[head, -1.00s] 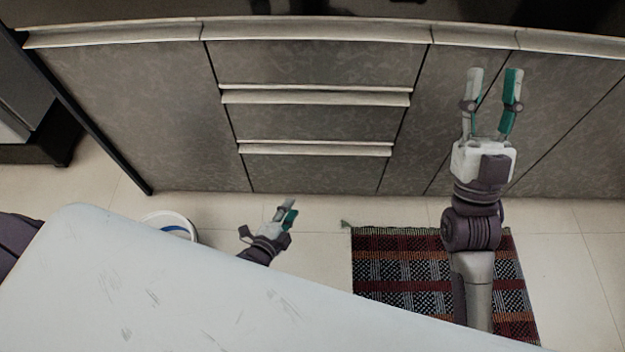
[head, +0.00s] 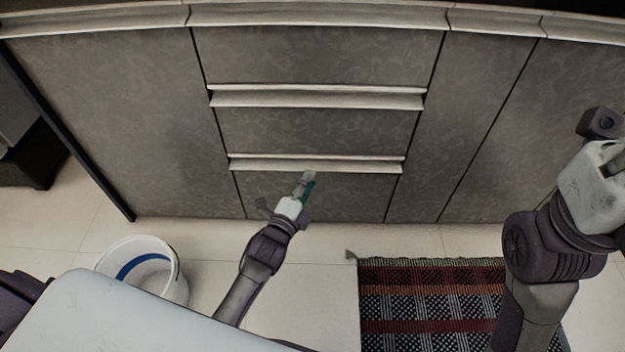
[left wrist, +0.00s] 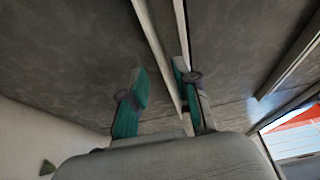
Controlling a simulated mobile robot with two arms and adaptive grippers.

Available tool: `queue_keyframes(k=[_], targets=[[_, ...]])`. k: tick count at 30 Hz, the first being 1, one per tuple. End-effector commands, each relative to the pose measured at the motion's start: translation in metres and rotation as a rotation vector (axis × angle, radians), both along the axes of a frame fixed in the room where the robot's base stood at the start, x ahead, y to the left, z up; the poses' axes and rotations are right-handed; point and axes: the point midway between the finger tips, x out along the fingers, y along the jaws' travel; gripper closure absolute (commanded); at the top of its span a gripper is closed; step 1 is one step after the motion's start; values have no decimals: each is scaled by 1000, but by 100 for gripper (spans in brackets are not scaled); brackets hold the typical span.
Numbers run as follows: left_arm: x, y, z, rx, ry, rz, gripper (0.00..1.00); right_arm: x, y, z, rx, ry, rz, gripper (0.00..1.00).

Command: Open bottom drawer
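The bottom drawer (head: 350,195) is the lowest grey front in the middle of the cabinet and looks closed. Its pale handle (head: 316,163) runs along its top edge. Contact cannot be told. My right gripper (head: 603,175) is at the right edge; its fingers are not clearly visible.
Two more drawer handles (head: 316,97) (head: 318,15) lie above. A white bucket (head: 172,285) stands on the floor at the left. A woven rug (head: 430,300) lies at the right. Pale floor is free between them, before the cabinet.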

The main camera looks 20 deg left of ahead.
Motion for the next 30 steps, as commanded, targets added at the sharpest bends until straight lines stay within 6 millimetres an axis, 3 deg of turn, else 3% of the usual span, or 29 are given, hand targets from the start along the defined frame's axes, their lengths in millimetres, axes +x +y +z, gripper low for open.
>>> queue_keyframes(k=[7,17,18,23,30], targets=[[29,-3,-2,0,0,0,69,-8,1,4,-4,-46,-3,60],[33,-4,0,-1,1,0,69,-9,1,7,-4,-52,-3,60],[33,-4,0,-1,1,0,71,-9,1,7,-4,-52,-3,60],[33,-4,0,-1,1,1,98,-10,1,7,-5,-52,-3,60],[33,-4,0,-1,1,1,100,-10,1,7,-5,-52,-3,60]])
